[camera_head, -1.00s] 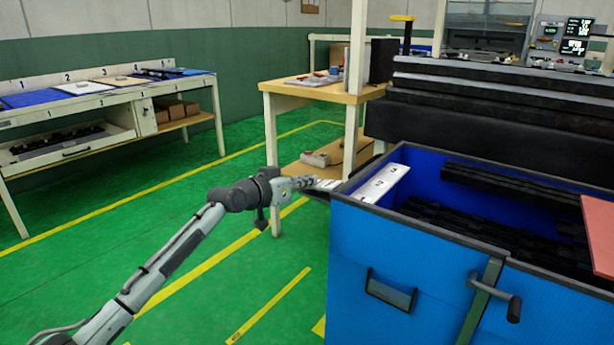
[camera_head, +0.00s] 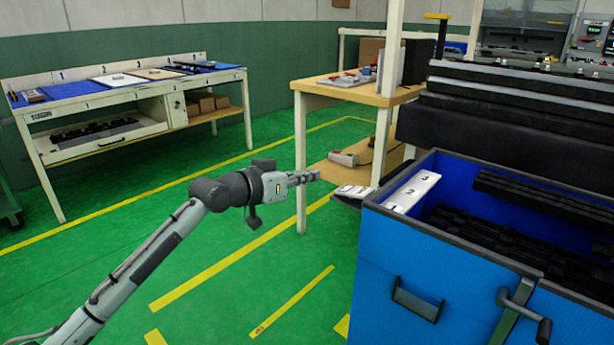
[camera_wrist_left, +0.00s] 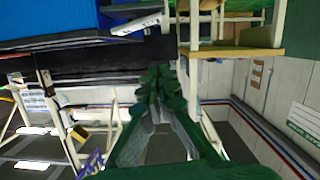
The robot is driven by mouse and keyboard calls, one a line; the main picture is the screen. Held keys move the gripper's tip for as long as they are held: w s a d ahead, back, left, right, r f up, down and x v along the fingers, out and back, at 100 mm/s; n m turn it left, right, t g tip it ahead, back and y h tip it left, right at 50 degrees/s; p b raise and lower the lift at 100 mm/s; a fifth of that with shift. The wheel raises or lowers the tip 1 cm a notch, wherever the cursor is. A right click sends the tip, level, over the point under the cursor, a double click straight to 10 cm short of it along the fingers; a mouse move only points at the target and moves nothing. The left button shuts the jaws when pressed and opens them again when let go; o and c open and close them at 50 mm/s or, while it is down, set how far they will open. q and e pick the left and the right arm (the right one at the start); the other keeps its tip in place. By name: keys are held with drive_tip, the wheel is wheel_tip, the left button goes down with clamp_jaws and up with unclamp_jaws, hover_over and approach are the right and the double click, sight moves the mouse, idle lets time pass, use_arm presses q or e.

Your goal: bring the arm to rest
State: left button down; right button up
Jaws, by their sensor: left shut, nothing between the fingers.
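My left arm comes in from the lower left in the head view. My left gripper (camera_head: 305,177) is shut and empty, held out over the green floor. Its tip is left of the blue bin (camera_head: 400,260) and its small side ledge, apart from them in the picture. In the left wrist view the closed fingers (camera_wrist_left: 160,85) show in the middle with nothing between them. My right gripper is not in view.
A wooden-topped workbench (camera_head: 340,90) stands behind the gripper. The blue bin holds black trim strips and a white numbered divider (camera_head: 412,192). A white table (camera_head: 100,90) stands at the left. Green floor between them is clear.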

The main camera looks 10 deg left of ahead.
use_arm(q)
drive_tip(key=shift+s+a, duration=0.15)
drive_tip(key=shift+s, duration=0.1)
drive_tip(key=s+a+f+n+g+y, duration=0.1)
drive_tip(key=s+a+f+y, duration=0.15)
drive_tip(key=s+f, duration=0.55)
drive_tip(key=s+a+f+n+g+y, duration=0.1)
drive_tip(key=s+a+f+g+y, duration=0.15)
drive_tip(key=f, duration=0.85)
drive_tip(key=s+a+f+n+g+y, duration=0.1)
drive_tip(key=s+a+f, duration=0.2)
drive_tip(key=s+f, duration=0.55)
drive_tip(key=s+a+f+g+y, duration=0.1)
drive_tip(key=s+a+f, duration=0.3)
drive_tip(key=s, duration=0.3)
drive_tip(key=s+a+f+g+y, duration=0.2)
drive_tip(key=s+a+f, duration=0.2)
drive_tip(key=s, duration=0.3)
drive_tip(key=s+a+f+n+g+y, duration=0.1)
drive_tip(key=s+a+f, duration=0.3)
drive_tip(key=s, duration=0.3)
drive_tip(key=shift+f+g+y, duration=0.35)
drive_tip(key=shift+f+y, duration=0.05)
drive_tip(key=shift+f, duration=0.4)
drive_tip(key=shift+w, duration=0.1)
